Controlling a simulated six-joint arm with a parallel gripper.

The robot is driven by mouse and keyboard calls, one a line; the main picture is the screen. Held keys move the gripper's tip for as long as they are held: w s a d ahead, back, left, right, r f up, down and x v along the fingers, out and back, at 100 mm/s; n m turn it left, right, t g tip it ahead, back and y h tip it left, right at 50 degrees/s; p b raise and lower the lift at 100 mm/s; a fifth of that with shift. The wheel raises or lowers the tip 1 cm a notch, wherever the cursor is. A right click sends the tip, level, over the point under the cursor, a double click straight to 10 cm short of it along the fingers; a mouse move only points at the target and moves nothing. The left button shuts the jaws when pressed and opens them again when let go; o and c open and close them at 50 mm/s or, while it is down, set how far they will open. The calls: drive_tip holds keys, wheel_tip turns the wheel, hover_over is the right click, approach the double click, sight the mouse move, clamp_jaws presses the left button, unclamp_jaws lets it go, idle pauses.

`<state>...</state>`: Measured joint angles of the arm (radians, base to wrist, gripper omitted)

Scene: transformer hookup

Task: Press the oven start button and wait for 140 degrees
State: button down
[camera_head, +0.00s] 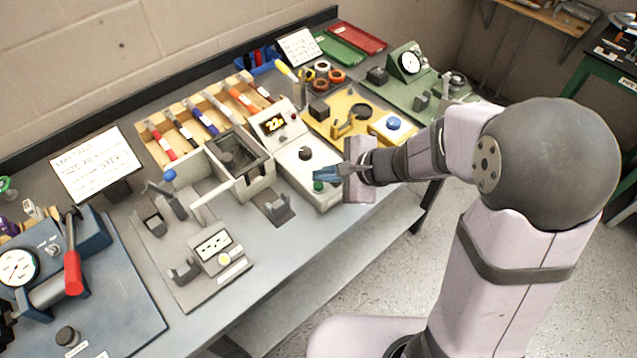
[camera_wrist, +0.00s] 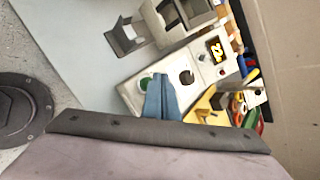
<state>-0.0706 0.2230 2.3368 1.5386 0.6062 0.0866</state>
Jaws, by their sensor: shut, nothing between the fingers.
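The oven is a light grey unit with an open-topped square chamber (camera_head: 240,158) and a control panel (camera_head: 300,160) to its right. Its display (camera_head: 273,123) shows yellow digits that look like 22; it also shows in the wrist view (camera_wrist: 217,52). A black knob (camera_head: 305,153) sits mid-panel. The green start button (camera_head: 319,186) is near the panel's front end; in the wrist view the green button (camera_wrist: 146,84) is partly hidden by my fingers. My gripper (camera_head: 318,174) is shut and empty, its blue fingertips close over the button. I cannot tell whether they touch it.
A yellow fixture with a blue button (camera_head: 393,124) stands right of the oven. A grey plate with a socket block (camera_head: 213,246) and a blue-knobbed lever (camera_head: 170,176) lies to the left. A small dark bracket (camera_head: 274,206) sits in front. The bench front is mostly clear.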

drive_tip(key=shift+f+b, duration=0.9)
drive_tip(key=shift+b, duration=0.25)
idle(1.4)
idle(0.4)
drive_tip(key=shift+r+p, duration=0.7)
drive_tip(key=shift+r, duration=0.2)
wheel_tip(320, 180, up, 5)
drive_tip(key=p, duration=0.4)
idle(0.8)
